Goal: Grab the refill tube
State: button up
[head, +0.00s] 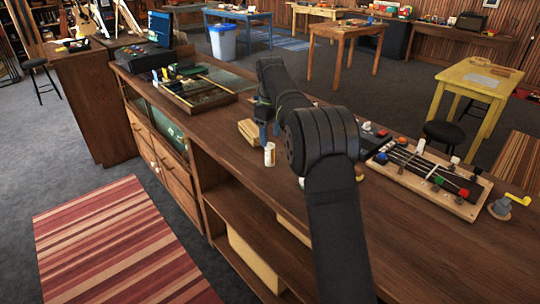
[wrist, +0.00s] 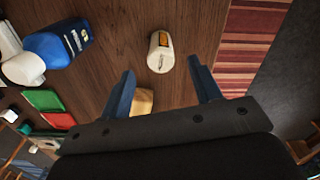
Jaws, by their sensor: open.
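A small white cylinder with an orange label, which I take for the refill tube (head: 269,154), stands near the front edge of the wooden counter (head: 222,126). In the wrist view the tube (wrist: 160,52) shows just beyond my fingertips, roughly centred between them. My gripper (wrist: 163,77) is open, its two blue fingers apart with nothing held. In the head view my arm comes down over the counter and partly hides the gripper, which is just behind the tube.
A tan wooden block (head: 247,132) lies beside the gripper and shows between the fingers (wrist: 143,101). A blue and white container (wrist: 58,43) and red and green pieces lie left in the wrist view. A fretboard jig (head: 425,170) lies right of my arm; a compartmented tray (head: 200,100) lies left.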

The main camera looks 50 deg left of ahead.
aim_at(270, 152)
notch_tip(270, 152, down, 8)
jog(key=shift+s+a+r, duration=0.1)
jog(key=shift+r, duration=0.05)
dwell(0.3)
jog(key=c, duration=1.1)
